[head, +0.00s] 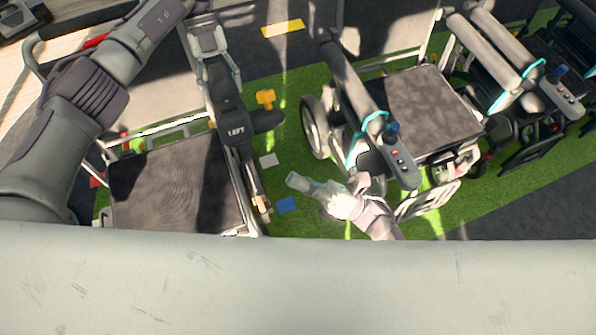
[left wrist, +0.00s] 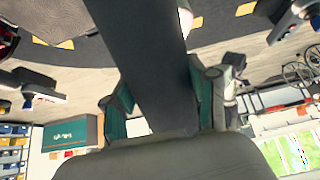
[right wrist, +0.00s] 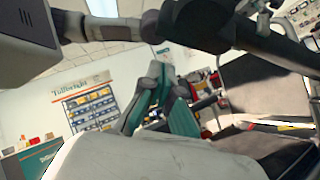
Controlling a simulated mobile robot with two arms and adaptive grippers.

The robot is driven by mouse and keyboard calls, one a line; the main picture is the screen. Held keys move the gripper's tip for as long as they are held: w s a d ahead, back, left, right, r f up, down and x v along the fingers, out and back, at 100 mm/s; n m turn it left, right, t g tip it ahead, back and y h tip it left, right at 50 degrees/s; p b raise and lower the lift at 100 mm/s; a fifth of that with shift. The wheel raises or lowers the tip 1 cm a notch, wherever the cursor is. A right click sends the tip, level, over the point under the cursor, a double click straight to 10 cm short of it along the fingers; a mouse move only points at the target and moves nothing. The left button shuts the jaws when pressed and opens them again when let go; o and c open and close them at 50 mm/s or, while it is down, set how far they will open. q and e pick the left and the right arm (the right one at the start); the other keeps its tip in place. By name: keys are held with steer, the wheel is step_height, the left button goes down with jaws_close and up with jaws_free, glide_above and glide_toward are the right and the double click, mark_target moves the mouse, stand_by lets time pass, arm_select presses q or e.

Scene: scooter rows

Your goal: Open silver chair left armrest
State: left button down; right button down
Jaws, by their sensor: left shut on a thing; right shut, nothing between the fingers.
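The silver chair has a dark seat (head: 175,185) in a pale metal frame at the left of the head view. Its left armrest, a dark bar marked LEFT (head: 236,132), runs along the seat's right side. My left gripper (head: 214,66) is shut on the far end of this armrest. In the left wrist view, the dark armrest (left wrist: 150,60) passes between the two teal fingers (left wrist: 165,100). I cannot tell how far it is raised. My right gripper (head: 308,183) is shut and empty, right of the armrest above the green floor. Its closed fingers show in the right wrist view (right wrist: 165,95).
A second chair (head: 420,105) stands to the right, with a joystick armrest (head: 375,125) near my right gripper. Another chair (head: 515,75) is farther right. A yellow knob (head: 265,98) sits beside the LEFT bar.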

steer(key=w+a+r, duration=0.3)
steer(key=a+r, duration=0.3)
steer(key=r, duration=0.1)
steer(key=shift+a+r, duration=0.2)
steer(key=shift+a, duration=0.2)
steer(key=shift+r, duration=0.1)
